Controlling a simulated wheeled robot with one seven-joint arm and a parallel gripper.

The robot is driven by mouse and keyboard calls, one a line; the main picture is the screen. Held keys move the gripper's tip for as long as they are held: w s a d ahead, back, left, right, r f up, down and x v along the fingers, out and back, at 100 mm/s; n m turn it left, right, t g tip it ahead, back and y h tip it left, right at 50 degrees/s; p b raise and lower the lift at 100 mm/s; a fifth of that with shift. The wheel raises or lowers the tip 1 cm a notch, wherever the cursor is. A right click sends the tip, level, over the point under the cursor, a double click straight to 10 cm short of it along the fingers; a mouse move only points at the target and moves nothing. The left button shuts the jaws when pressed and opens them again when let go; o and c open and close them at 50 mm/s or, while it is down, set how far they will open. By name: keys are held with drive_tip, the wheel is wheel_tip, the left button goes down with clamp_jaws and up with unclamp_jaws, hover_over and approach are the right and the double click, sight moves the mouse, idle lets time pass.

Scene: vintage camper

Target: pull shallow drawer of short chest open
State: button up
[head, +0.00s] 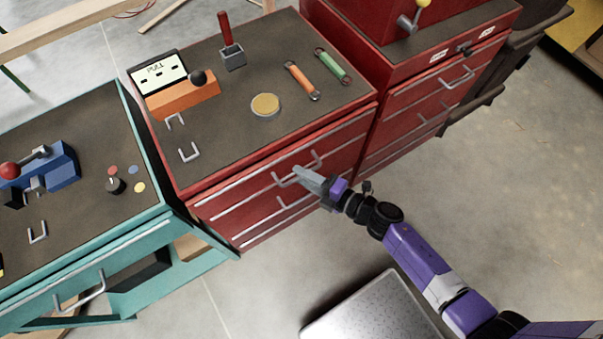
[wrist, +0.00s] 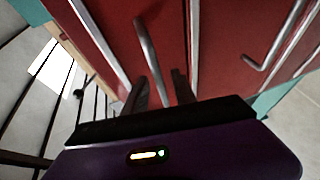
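The short red chest (head: 225,193) stands in the middle of the head view, its stacked drawer fronts with metal trim facing me. The drawers look flush and closed. The upper bar handle (head: 314,158) is partly covered by my gripper (head: 299,172), which reaches it from the lower right. In the wrist view, a bar handle (wrist: 148,45) runs down between the two dark fingers of my gripper (wrist: 159,90). The fingers stand apart on either side of it, with gaps showing. Contact with the handle cannot be made out.
A lower handle (head: 295,203) sits below on the same chest. A taller red cabinet (head: 400,110) adjoins at right, a teal workbench (head: 135,225) at left. Tools and an orange device (head: 185,97) lie on the chest top. Floor in front is mostly clear.

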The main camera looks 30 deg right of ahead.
drive_tip(key=shift+w+a, duration=0.15)
drive_tip(key=shift+w, duration=0.2)
clamp_jaws()
drive_tip(key=shift+f, duration=0.1)
idle(1.1)
